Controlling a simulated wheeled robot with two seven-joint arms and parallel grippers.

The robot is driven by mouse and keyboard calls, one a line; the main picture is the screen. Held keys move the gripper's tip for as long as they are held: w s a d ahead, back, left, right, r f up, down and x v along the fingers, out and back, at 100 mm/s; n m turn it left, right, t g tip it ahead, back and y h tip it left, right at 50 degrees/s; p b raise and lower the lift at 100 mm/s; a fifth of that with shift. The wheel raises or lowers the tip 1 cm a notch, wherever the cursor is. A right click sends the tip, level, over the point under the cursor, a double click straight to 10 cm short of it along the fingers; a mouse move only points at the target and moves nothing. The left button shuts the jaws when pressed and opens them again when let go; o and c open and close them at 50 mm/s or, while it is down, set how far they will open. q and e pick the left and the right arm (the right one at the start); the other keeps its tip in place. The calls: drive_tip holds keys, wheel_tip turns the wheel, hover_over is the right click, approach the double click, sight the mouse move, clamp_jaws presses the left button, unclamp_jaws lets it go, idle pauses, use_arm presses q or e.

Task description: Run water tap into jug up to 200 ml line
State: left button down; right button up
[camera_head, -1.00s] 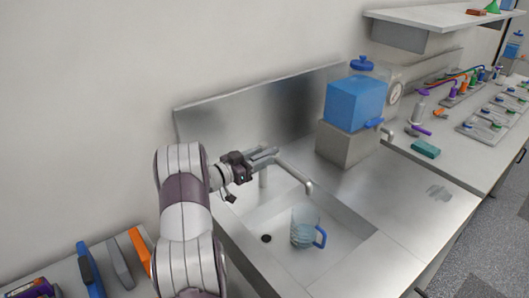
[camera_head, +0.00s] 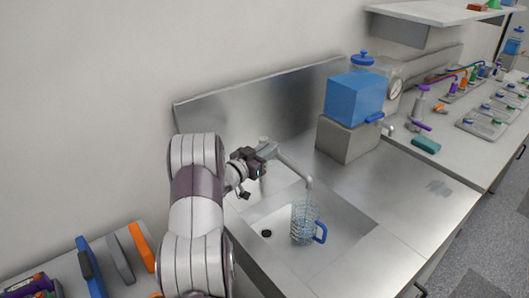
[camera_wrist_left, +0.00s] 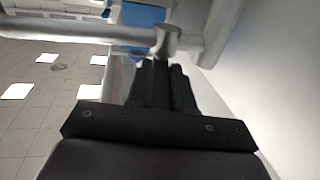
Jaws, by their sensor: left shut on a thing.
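A clear jug (camera_head: 303,224) with a blue handle stands upright in the sink basin, below the spout end of the metal water tap (camera_head: 296,171). The jug looks bluish and streaked, but its water level and the 200 ml line are too small to read. My left gripper (camera_head: 262,152) is at the top of the tap, shut on the tap handle. In the left wrist view, the dark fingers (camera_wrist_left: 163,85) meet the pale knob of the tap handle (camera_wrist_left: 168,42). My right gripper is not in view.
A blue water tank (camera_head: 355,98) stands on a grey block behind the sink, to the right. A teal block (camera_head: 426,145) and racks lie on the right bench. The steel counter right of the basin (camera_head: 410,205) is mostly clear. Coloured tools (camera_head: 90,265) stand at lower left.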

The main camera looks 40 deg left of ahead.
use_arm(q)
drive_tip(key=shift+d+n+y, duration=0.2)
drive_tip(key=shift+n+y, duration=0.2)
drive_tip(key=shift+y, duration=0.2)
drive_tip(key=c, duration=1)
unclamp_jaws()
drive_tip(key=s+b, duration=0.2)
drive_tip(key=s, duration=1)
drive_tip(key=shift+s, duration=0.4)
